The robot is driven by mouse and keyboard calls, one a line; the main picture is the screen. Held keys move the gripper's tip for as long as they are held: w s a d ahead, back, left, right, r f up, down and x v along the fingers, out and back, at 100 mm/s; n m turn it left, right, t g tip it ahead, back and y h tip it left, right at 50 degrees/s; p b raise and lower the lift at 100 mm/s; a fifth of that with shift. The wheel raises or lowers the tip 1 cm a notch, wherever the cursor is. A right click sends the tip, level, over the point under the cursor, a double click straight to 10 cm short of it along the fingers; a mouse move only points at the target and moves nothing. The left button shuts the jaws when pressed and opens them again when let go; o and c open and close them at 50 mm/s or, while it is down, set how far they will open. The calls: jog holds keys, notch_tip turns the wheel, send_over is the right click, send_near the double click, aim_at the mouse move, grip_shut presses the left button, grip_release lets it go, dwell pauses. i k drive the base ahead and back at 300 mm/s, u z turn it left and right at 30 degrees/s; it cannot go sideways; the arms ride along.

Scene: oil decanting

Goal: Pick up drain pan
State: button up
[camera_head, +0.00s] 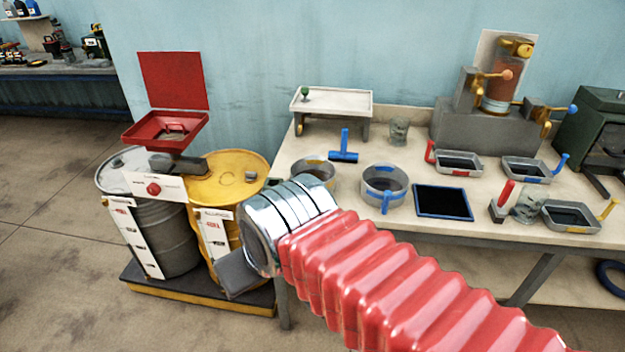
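Several pans stand on the workbench, and I cannot tell which one the task means. Shallow rectangular grey pans have a red handle (459,161), a blue handle (531,170) and a yellow handle (571,217). A round grey pan with a blue handle (385,186) stands at the bench's middle. Another round pan (314,168) is partly hidden by my chrome wrist. My gripper (240,274) shows only as a grey block below the wrist, in front of the yellow drum and apart from the pans. Its fingertips are not clearly visible.
A grey drum (164,235) with a red open-lidded funnel (163,130) and a yellow drum (234,171) stand on a low pallet (190,298). The bench (350,217) also bears a blue T-shaped tool (344,152), a dark blue-rimmed tray (443,202) and a press-like apparatus (487,130).

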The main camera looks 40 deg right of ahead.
aim_at(318, 165)
jog(key=i, duration=0.85)
jog(key=u, duration=0.05)
